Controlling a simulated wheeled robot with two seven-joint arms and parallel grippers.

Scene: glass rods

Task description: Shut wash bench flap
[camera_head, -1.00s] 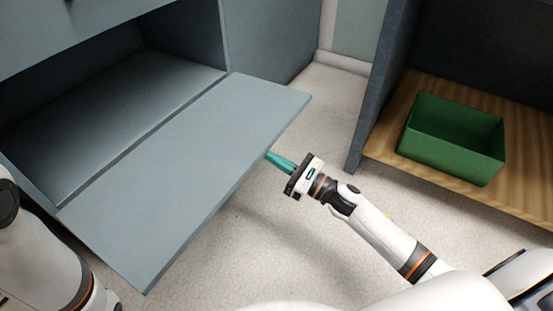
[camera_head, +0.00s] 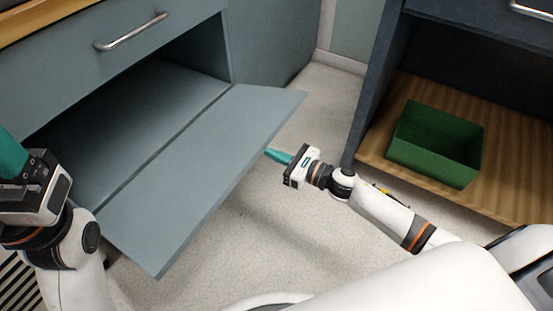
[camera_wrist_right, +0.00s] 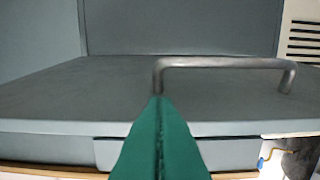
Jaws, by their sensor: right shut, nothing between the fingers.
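The wash bench flap (camera_head: 190,165) is a blue-grey panel in the head view. It is open and sticks out from the low compartment, hinged at its inner edge and tilted up a little. My right gripper (camera_head: 270,153) is shut and empty, its teal fingers at the outer edge of the flap, partly hidden behind it. In the right wrist view, the closed fingers (camera_wrist_right: 158,103) point at the flap's face (camera_wrist_right: 100,90), close to the left end of a grey bar handle (camera_wrist_right: 225,63); I cannot tell whether they touch. My left gripper (camera_head: 10,155) is at the left edge, its fingertips cut off.
Above the compartment is a drawer front with a metal handle (camera_head: 132,32). To the right, a dark cabinet has a wooden shelf (camera_head: 505,170) holding a green bin (camera_head: 430,155). Pale floor (camera_head: 265,235) lies free between them.

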